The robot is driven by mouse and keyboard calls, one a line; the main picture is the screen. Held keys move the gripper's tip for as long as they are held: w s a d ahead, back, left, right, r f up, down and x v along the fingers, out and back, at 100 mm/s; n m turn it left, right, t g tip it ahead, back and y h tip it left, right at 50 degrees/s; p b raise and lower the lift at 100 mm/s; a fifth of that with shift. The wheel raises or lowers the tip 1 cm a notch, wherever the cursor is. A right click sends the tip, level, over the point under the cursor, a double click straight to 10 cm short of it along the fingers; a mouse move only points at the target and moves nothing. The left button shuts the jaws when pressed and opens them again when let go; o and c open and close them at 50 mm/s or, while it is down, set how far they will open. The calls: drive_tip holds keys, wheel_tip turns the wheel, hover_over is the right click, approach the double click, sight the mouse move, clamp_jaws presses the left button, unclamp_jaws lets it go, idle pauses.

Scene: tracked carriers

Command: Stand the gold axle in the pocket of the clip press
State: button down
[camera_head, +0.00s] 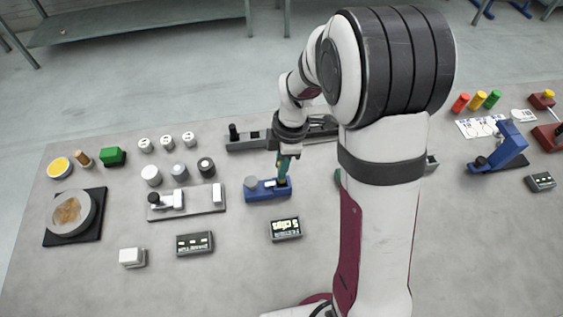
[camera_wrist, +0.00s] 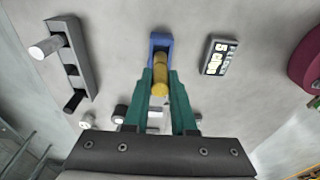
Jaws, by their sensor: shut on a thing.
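My gripper (camera_head: 284,176) has teal fingers and is shut on the gold axle (camera_wrist: 160,77). The axle shows between the fingers in the wrist view; in the head view the fingers mostly hide it. It is over one end of a low blue fixture (camera_head: 262,194), which appears to be the clip press. In the head view that is the right end, and a round grey post stands at the left end. The fixture's blue end also shows beyond the axle in the wrist view (camera_wrist: 160,38). I cannot tell whether the axle's lower end is inside the pocket.
A lit display (camera_head: 285,229) lies in front of the blue fixture. A grey plate (camera_head: 207,205) with a white part is to its left, and a dark rail (camera_head: 250,141) behind it. A blue lever device (camera_head: 505,150) stands far right. My arm hides the table's middle right.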

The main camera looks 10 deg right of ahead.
drive_tip(key=shift+f, duration=1.6)
idle(1.7)
drive_tip(key=shift+c, duration=0.9)
unclamp_jaws()
drive_tip(key=shift+r, duration=3.55)
